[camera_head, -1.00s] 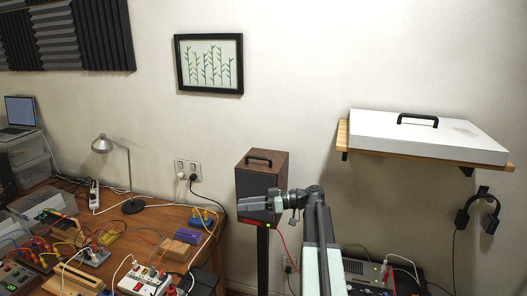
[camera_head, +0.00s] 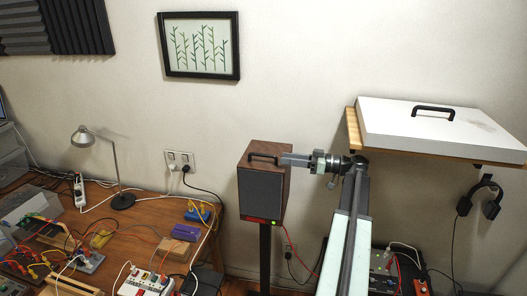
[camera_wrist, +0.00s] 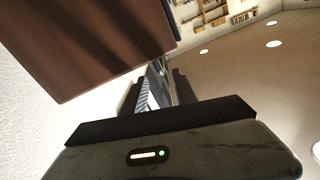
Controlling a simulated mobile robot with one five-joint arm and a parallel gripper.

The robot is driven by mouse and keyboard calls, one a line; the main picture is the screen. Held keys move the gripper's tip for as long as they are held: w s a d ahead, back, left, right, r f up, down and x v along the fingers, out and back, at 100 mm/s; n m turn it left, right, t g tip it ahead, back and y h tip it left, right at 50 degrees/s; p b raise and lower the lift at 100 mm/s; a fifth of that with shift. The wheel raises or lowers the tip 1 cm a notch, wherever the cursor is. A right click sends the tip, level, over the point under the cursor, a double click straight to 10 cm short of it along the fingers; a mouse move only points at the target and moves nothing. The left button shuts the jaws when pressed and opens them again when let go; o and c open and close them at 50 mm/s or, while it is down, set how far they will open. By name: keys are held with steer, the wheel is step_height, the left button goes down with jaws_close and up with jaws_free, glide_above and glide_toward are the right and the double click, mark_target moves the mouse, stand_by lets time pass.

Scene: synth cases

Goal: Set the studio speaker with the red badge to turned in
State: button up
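The studio speaker (camera_head: 262,190) is a brown wooden box with a dark grey front and a black handle (camera_head: 264,157) on top. A red badge (camera_head: 257,219) and a small green light show along its lower front edge. It stands upright on a dark stand (camera_head: 265,255). My gripper (camera_head: 283,160) is at the speaker's upper right side, near the top edge; whether it touches is unclear. The wrist view shows a brown wooden surface (camera_wrist: 85,45) close beside the fingers (camera_wrist: 165,85). Their gap is hard to read.
A desk (camera_head: 150,215) with a lamp (camera_head: 115,170), cables and electronics lies at the left. A wall shelf (camera_head: 354,130) with a white case (camera_head: 430,125) is at the upper right, with headphones (camera_head: 481,198) below. Electronic equipment (camera_head: 385,270) stands low at the right.

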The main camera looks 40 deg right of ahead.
mark_target(275, 158)
steer(key=x, duration=0.8)
steer(key=shift+s, duration=0.1)
steer(key=shift+r, duration=0.1)
jaws_close()
stand_by(1.2)
